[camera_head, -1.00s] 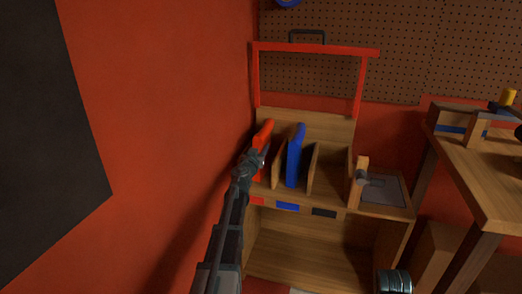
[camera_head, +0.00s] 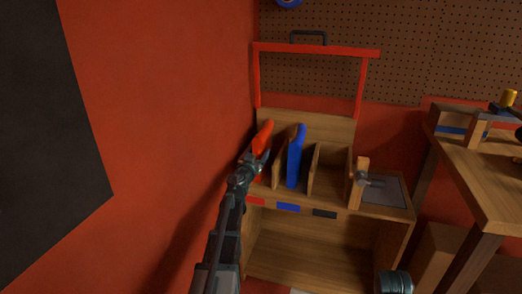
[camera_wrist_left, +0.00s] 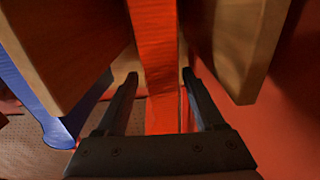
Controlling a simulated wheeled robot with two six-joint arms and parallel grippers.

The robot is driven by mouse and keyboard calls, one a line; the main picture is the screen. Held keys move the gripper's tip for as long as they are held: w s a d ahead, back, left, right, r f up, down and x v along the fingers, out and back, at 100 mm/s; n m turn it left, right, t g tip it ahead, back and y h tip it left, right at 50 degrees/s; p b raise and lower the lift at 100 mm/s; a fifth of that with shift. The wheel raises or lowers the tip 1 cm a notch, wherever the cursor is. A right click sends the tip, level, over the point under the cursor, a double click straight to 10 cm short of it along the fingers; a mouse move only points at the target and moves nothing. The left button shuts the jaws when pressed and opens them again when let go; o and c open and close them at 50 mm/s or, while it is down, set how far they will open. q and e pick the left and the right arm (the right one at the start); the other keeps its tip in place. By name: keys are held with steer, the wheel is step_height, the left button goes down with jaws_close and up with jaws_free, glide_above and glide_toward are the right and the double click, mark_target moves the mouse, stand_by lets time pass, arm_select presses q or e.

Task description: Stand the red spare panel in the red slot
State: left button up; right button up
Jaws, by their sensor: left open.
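The red spare panel (camera_head: 263,136) stands upright in the leftmost slot of the wooden rack, above the red label (camera_head: 255,200). My left gripper (camera_head: 255,160) is at its front edge. In the left wrist view the red panel (camera_wrist_left: 155,60) lies between the two open fingers (camera_wrist_left: 160,90), with a gap visible on each side. A blue panel (camera_head: 295,157) stands in the middle slot, above the blue label (camera_head: 288,207); it also shows in the left wrist view (camera_wrist_left: 35,100). The panel's lower end is hidden by my gripper and arm.
Wooden dividers (camera_head: 314,168) stand close on both sides of the slots. The slot above the black label (camera_head: 325,213) is empty. The red wall (camera_head: 170,130) is close on the left. A workbench (camera_head: 480,170) stands at the right.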

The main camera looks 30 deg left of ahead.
arm_select(q)
steer(key=v, duration=0.8)
steer(key=shift+s+d, duration=0.1)
